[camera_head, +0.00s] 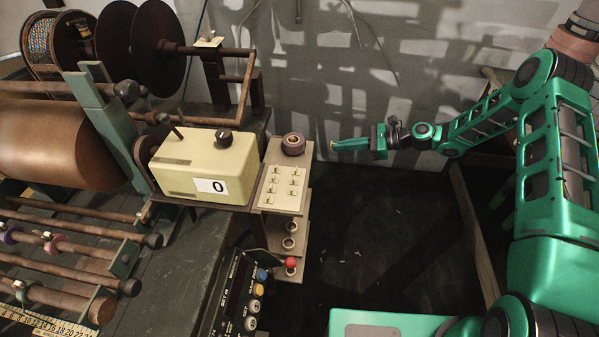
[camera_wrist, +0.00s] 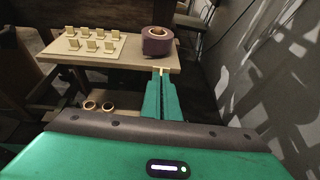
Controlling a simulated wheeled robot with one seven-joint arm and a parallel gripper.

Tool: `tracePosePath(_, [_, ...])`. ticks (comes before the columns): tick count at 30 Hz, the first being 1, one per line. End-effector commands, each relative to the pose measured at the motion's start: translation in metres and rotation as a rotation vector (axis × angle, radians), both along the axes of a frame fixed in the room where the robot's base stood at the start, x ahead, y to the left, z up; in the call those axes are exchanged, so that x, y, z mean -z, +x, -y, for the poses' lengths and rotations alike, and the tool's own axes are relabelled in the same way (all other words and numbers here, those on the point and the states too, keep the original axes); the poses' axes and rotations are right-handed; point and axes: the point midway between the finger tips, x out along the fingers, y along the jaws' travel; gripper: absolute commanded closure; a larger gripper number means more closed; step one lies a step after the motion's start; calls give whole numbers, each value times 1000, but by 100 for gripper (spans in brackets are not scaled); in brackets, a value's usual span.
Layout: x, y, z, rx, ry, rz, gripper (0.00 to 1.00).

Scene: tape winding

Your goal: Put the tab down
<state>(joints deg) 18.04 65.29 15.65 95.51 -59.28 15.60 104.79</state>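My gripper (camera_head: 340,144) reaches in from the right in the head view, its fingers pointing left, in the air right of the small shelf. In the wrist view its fingers (camera_wrist: 162,82) are close together, with a small pale tab (camera_wrist: 161,70) between the tips. The tab is held apart from the shelf edge and is partly hidden by the fingers. A cream tab board (camera_head: 283,204) with several upright cream tabs lies on the shelf top; it also shows in the wrist view (camera_wrist: 83,51). A purple tape roll (camera_head: 293,144) sits behind the board.
A cream counter box (camera_head: 205,165) reading 0 stands left of the board. A big brown roll (camera_head: 55,145) lies at left. The floor right of the shelf is open.

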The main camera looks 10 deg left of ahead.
Motion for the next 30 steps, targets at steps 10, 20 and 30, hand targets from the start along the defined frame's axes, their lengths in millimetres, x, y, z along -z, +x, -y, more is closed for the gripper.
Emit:
tracePosePath(10, [-27, -21, 117, 227, -179, -40, 100])
tracePosePath(20, [-37, -53, 155, 249, -364, -92, 100])
tracePosePath(30, [-23, -87, 121, -82, -628, -53, 100])
